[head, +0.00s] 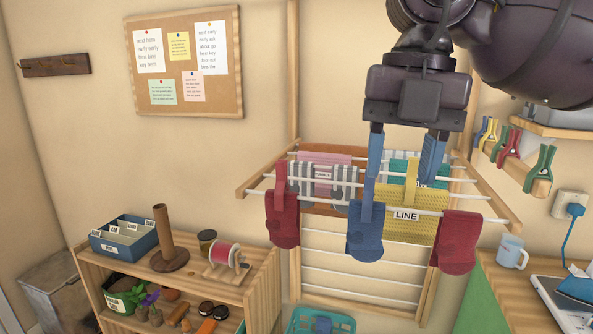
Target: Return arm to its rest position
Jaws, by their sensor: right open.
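My right gripper (400,176) hangs down in front of the drying rack (505,212), its two blue-padded fingers apart. A yellow cloth (440,205) with a LINE label hangs at the right finger. My right arm (530,50) comes in from the upper right. My left gripper is out of view.
A shelf (262,285) with a spool stands at the left. A mug (512,252) sits on the right table. A teal basket (320,321) is below.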

